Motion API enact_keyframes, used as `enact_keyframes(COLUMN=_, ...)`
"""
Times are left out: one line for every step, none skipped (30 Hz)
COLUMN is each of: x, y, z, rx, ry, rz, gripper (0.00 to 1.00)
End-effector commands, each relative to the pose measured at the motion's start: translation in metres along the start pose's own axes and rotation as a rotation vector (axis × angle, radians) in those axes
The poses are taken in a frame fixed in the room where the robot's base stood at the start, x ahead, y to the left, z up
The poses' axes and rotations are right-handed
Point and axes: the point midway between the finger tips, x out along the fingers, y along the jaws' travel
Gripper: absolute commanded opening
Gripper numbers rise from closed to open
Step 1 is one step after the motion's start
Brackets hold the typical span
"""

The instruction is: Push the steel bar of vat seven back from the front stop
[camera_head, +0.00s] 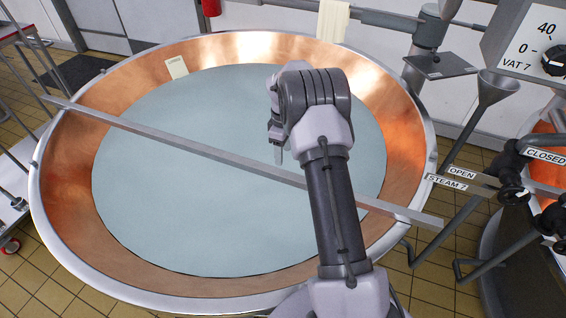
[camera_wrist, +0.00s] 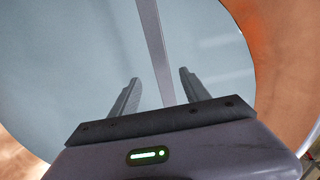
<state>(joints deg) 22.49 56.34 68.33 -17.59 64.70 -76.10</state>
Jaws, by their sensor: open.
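The steel bar (camera_head: 150,132) lies across the copper vat (camera_head: 75,180), slanting from the upper left rim to the lower right, with both ends past the rim. The vat holds a pale blue-grey liquid (camera_head: 160,210). My gripper (camera_head: 277,150) is over the middle of the vat, pointing down near the bar's far side. In the wrist view the bar (camera_wrist: 150,35) runs between the two open fingers of my gripper (camera_wrist: 157,78); contact is not clear. My forearm hides part of the bar. I cannot make out the front stop for certain.
Steam pipes and valves with OPEN and STEAM 7 labels (camera_head: 447,182) stand right of the vat. A cart (camera_head: 15,190) is at the left. A pale card (camera_head: 177,67) sits on the far copper wall.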

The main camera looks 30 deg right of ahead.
Motion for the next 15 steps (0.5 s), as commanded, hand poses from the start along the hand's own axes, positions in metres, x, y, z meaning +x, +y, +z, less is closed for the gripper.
enact_keyframes(x=-0.019, y=0.0, z=0.0, rx=0.0, ry=0.0, rz=0.001, gripper=0.55)
enact_keyframes(x=-0.026, y=0.001, z=0.0, rx=0.0, ry=0.001, rz=0.002, gripper=0.55)
enact_keyframes(x=-0.035, y=0.0, z=0.0, rx=0.001, ry=0.001, rz=0.001, gripper=0.55)
enact_keyframes(x=-0.041, y=0.0, z=0.0, rx=0.001, ry=0.001, rz=0.001, gripper=0.55)
enact_keyframes(x=-0.046, y=0.0, z=0.0, rx=0.001, ry=0.001, rz=0.0, gripper=0.55)
enact_keyframes(x=-0.051, y=0.0, z=0.0, rx=0.001, ry=0.0, rz=0.0, gripper=0.55)
enact_keyframes(x=-0.055, y=0.0, z=0.0, rx=0.001, ry=0.0, rz=0.0, gripper=0.55)
enact_keyframes(x=-0.057, y=0.0, z=0.0, rx=0.0, ry=0.0, rz=0.0, gripper=0.55)
enact_keyframes(x=-0.059, y=0.0, z=0.0, rx=0.0, ry=0.0, rz=0.0, gripper=0.55)
enact_keyframes(x=-0.06, y=0.0, z=0.0, rx=0.0, ry=0.0, rz=0.0, gripper=0.55)
enact_keyframes(x=-0.061, y=0.0, z=0.0, rx=0.0, ry=0.0, rz=0.0, gripper=0.55)
enact_keyframes(x=-0.061, y=0.0, z=0.0, rx=0.0, ry=-0.001, rz=-0.001, gripper=0.55)
enact_keyframes(x=-0.061, y=0.0, z=0.0, rx=0.0, ry=-0.001, rz=-0.001, gripper=0.55)
enact_keyframes(x=-0.061, y=0.0, z=0.0, rx=0.0, ry=-0.001, rz=-0.001, gripper=0.55)
enact_keyframes(x=-0.06, y=0.0, z=0.0, rx=0.0, ry=-0.001, rz=-0.001, gripper=0.55)
